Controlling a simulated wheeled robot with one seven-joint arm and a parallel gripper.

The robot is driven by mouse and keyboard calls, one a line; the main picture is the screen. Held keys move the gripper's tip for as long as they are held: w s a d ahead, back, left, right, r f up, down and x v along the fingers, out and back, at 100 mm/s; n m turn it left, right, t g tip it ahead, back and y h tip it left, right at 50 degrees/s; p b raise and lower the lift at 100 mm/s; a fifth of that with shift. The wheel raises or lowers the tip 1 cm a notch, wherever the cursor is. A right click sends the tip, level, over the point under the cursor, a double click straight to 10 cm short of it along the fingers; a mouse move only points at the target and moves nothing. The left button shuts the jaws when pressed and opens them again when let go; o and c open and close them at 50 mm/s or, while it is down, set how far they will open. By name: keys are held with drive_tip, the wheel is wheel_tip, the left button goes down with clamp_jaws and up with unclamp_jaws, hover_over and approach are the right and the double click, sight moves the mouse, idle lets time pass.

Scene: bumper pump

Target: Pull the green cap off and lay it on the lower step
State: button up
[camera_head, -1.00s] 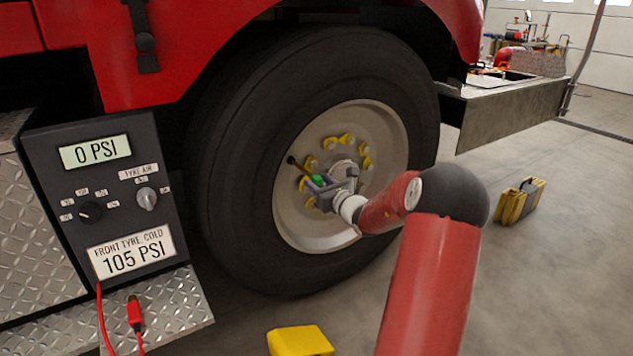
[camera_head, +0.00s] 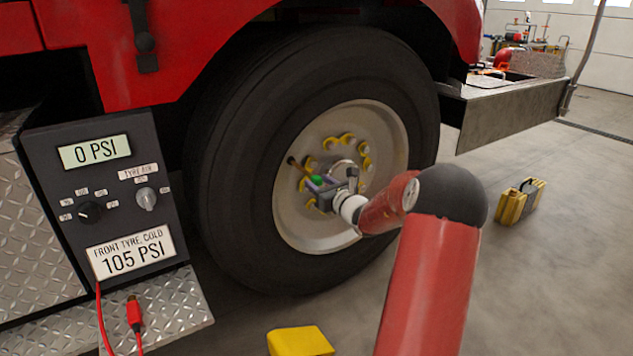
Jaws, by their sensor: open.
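The small green cap (camera_head: 316,181) shows in front of the wheel hub, at the end of a dark valve stem (camera_head: 298,167) that slants up to the left. My gripper (camera_head: 314,190) is open at the wheel, with its fingers close around or beside the cap; I cannot tell whether they touch it. My red arm comes in from the lower right and hides part of the rim. The lower step (camera_head: 175,315) is a diamond-plate ledge below the gauge panel at the lower left.
The gauge panel (camera_head: 105,200) reads 0 PSI above a 105 PSI label. A red air hose (camera_head: 135,315) with a connector lies over the step. A yellow wheel chock (camera_head: 300,342) is on the floor, and another yellow item (camera_head: 520,201) stands at right.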

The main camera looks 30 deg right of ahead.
idle(0.3)
clamp_jaws()
drive_tip(key=shift+s, duration=0.15)
drive_tip(key=shift+s+b, duration=0.45)
drive_tip(key=shift+s, duration=2.45)
